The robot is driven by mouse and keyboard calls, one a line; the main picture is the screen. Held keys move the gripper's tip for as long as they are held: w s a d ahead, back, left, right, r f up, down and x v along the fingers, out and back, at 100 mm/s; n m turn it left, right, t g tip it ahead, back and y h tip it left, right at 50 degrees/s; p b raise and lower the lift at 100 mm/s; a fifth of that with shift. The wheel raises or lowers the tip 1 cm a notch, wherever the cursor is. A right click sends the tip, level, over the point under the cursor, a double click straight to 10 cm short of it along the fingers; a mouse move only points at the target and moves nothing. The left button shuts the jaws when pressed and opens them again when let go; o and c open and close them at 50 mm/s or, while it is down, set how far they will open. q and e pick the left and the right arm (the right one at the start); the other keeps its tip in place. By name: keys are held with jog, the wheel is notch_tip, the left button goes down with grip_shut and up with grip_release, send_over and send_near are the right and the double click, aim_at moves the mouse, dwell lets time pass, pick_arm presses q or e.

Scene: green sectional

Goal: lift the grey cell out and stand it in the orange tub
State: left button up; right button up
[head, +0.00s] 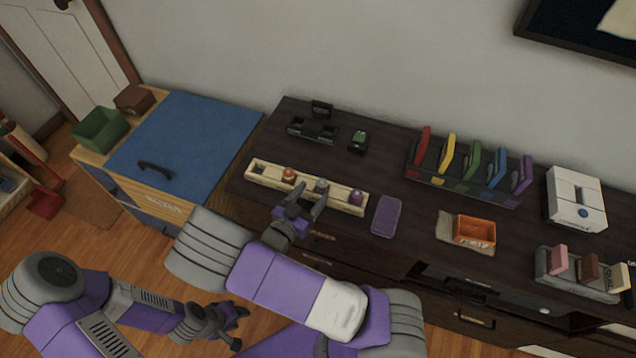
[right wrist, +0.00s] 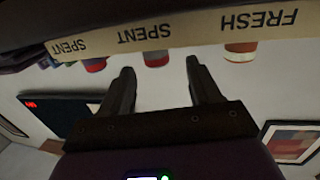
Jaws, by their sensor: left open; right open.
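The grey cell (head: 321,186) stands in the long wooden rack (head: 262,178), between an orange cell (head: 289,175) and a purple cell (head: 357,196). The orange tub (head: 474,231) sits on a tan mat to the right on the dark cabinet. My right gripper (head: 301,207) is open and empty at the rack's front side, near the grey cell. In the right wrist view, the grey cell (right wrist: 156,58) shows between the open fingertips (right wrist: 160,67), beyond them. My left gripper (head: 232,325) is open and empty, low over the floor in front of the cabinet.
The rack carries labels reading FRESH and SPENT. A purple pad (head: 387,216) lies between rack and tub. A dark charger (head: 312,130) and a small green-black item (head: 358,141) stand behind the rack. A rack of coloured upright pieces (head: 465,188) stands behind the tub.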

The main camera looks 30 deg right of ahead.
aim_at(319, 186)
jog(key=x, duration=0.2)
jog(key=b+x, duration=0.1)
jog(key=x, duration=0.1)
jog(key=shift+d, duration=0.4)
jog(key=shift+w+d+r+b, duration=0.1)
jog(key=shift+d+b, duration=0.15)
jog(key=shift+b, duration=0.05)
jog(key=shift+c, duration=0.2)
jog(key=c, duration=1.1)
jog(key=shift+o, duration=0.2)
